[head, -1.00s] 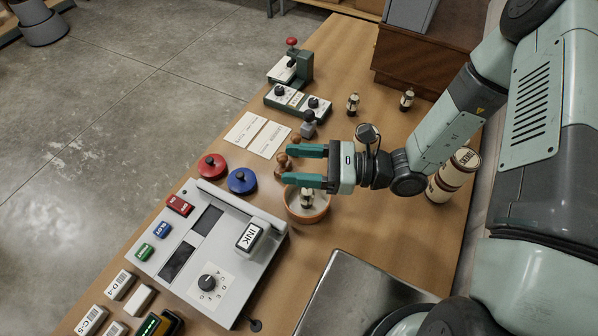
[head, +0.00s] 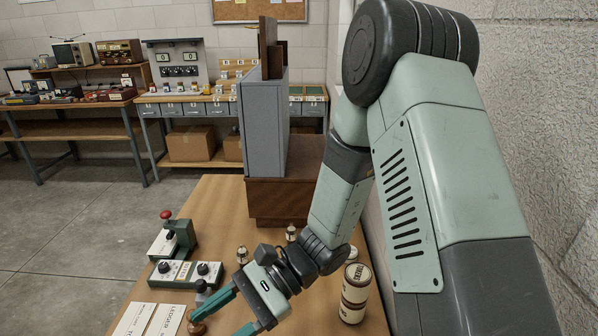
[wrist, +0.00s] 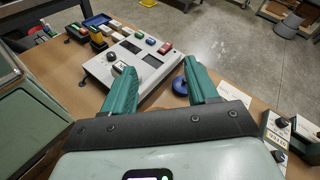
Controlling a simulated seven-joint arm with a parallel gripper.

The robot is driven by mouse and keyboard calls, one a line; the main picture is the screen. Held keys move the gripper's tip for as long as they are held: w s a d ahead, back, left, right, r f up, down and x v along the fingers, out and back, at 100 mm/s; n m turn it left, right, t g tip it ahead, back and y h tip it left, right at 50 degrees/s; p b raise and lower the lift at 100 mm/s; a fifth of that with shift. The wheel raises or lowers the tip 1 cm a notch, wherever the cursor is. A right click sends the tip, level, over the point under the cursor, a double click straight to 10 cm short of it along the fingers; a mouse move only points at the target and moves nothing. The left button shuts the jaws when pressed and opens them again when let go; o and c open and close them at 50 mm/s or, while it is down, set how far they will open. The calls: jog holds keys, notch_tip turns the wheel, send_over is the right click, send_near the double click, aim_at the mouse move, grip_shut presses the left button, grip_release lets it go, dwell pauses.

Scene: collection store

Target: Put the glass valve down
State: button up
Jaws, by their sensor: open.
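My gripper (head: 226,316) is open over the wooden table, low in the head view. In the wrist view its two teal fingers (wrist: 158,80) are apart with nothing between them. Two small glass valves with dark and pale parts stand upright on the table beyond it, one (head: 242,255) just behind the gripper and one (head: 291,233) nearer the brown cabinet. The orange-rimmed bowl with a valve-like piece in it, seen earlier, is not visible in either present view.
A grey console (wrist: 128,62) and blue round knob (wrist: 180,85) lie ahead in the wrist view. A striped canister (head: 354,293) stands right of my gripper. A green switch box (head: 186,273), paper cards (head: 166,319) and a brown cabinet (head: 268,203) are also on the table.

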jog(key=s+d+r+n+t+h, duration=0.1)
jog(key=d+r+n+t+h, duration=0.3)
jog(key=d+r, duration=0.7)
jog(key=s+d+r+n+t+h, duration=0.2)
jog(key=d+r+n+t+h, duration=0.2)
jog(key=d+r+t+h, duration=0.4)
jog(key=d+r+t, duration=0.2)
jog(key=d+r, duration=0.1)
jog(key=d, duration=0.1)
jog(key=shift+s+d, duration=0.25)
jog(key=shift+d, duration=0.1)
